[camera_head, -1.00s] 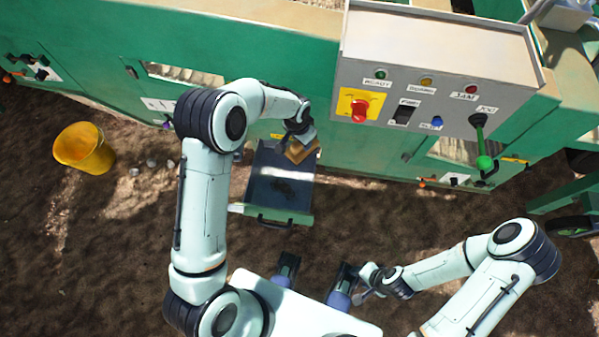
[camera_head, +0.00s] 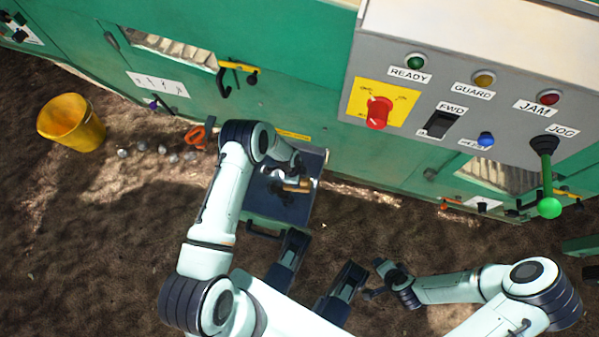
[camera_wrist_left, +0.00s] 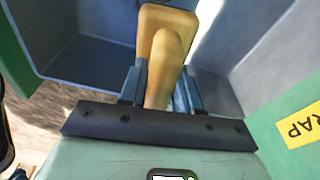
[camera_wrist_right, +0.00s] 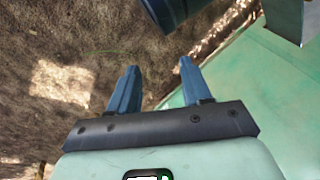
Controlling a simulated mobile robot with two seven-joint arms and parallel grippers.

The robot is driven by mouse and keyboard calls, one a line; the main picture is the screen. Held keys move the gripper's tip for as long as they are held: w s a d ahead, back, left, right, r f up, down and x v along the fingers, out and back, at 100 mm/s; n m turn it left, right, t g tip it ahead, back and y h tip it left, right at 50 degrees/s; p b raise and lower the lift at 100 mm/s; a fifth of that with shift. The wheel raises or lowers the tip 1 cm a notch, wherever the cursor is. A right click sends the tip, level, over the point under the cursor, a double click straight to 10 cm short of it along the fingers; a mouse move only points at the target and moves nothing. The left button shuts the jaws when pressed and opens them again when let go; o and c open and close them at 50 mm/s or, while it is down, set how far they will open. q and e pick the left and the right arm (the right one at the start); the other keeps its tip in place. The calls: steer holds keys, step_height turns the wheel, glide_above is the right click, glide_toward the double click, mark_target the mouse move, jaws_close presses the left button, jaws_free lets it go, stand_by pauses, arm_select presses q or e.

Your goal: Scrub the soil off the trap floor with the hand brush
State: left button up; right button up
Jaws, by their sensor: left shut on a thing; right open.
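The trap (camera_head: 318,165) is a pulled-out, dark grey-blue drawer with a green front, below the green machine. My left gripper (camera_head: 285,183) is over its floor, shut on the tan handle of the hand brush (camera_head: 300,185). In the left wrist view the brush (camera_wrist_left: 166,45) stands between the fingers (camera_wrist_left: 160,88), with the drawer walls around it. Its bristles are hidden.
A yellow bucket (camera_head: 72,124) stands on the soil at the left, with several pale onions (camera_head: 160,150) near it. An orange-handled tool (camera_head: 198,136) is by the machine. The grey control box (camera_head: 440,110) with its green-knobbed lever (camera_head: 548,190) juts out at the upper right.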

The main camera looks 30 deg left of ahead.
arm_select(q)
step_height(320, 180, down, 5)
steer(key=b, duration=0.2)
steer(key=shift+r+b, duration=0.2)
steer(key=shift+b, duration=0.15)
steer(key=shift+f+b, duration=0.3)
steer(key=shift+f, duration=0.25)
arm_select(e)
steer(key=s+d+f+g, duration=0.1)
steer(key=s+f+g, duration=0.1)
steer(key=s+f, duration=0.3)
steer(key=shift+s+f, duration=0.35)
steer(key=shift+s, duration=0.2)
arm_select(q)
steer(key=shift+f+b, duration=1.05)
arm_select(e)
steer(key=shift+w+f, duration=0.15)
steer(key=shift+f, duration=0.75)
